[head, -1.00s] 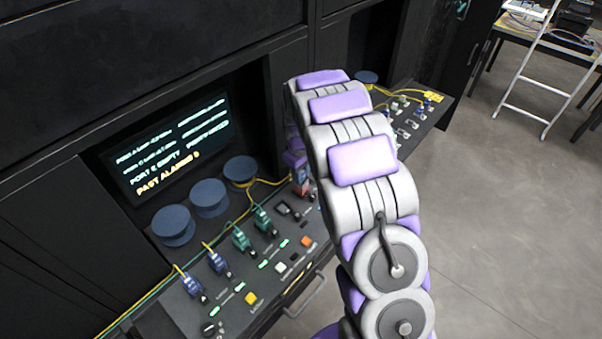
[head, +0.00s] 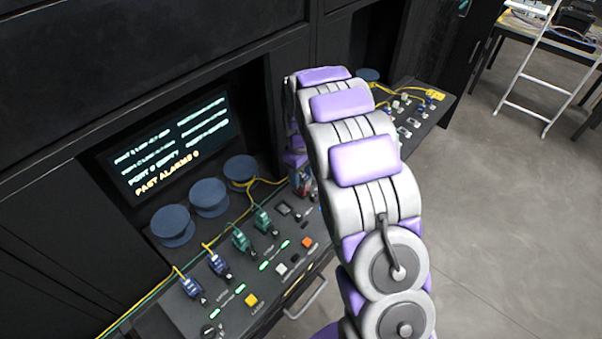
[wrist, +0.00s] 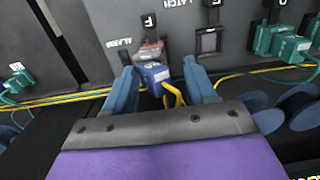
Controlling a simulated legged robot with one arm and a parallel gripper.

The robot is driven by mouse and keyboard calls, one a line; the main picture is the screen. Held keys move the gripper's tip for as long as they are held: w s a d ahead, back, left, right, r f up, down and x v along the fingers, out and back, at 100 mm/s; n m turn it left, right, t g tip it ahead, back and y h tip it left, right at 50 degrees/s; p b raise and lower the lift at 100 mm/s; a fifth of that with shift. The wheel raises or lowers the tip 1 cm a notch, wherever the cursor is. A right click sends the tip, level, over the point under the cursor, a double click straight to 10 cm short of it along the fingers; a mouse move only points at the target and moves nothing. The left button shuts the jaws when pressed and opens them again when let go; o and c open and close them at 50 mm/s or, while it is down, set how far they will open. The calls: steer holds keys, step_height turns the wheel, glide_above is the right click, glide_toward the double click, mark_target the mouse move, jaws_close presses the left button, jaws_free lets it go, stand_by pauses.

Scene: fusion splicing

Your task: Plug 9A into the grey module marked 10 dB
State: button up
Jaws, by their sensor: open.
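A blue plug (wrist: 155,73) with a yellow cable sits between my gripper's fingers in the wrist view, with its front against a red and grey block (wrist: 149,52) on the panel. The plug's marking is too small to read. My gripper (wrist: 159,67) is open, with one blue finger on each side of the plug. In the head view my arm hides the gripper, and only part of the plug and red block shows (head: 302,183). I cannot make out a 10 dB marking on any module.
Two blue plugs (head: 219,265) and two green plugs (head: 241,240) stand in the panel to the left. An empty dark square port (wrist: 208,41) lies right of the plug in the wrist view. Round blue spools (head: 210,198) stand behind. More fittings (head: 405,108) are at the far right.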

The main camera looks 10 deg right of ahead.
mark_target(301, 172)
step_height(301, 172, up, 17)
steer(key=t+p, duration=0.1)
stand_by(0.3)
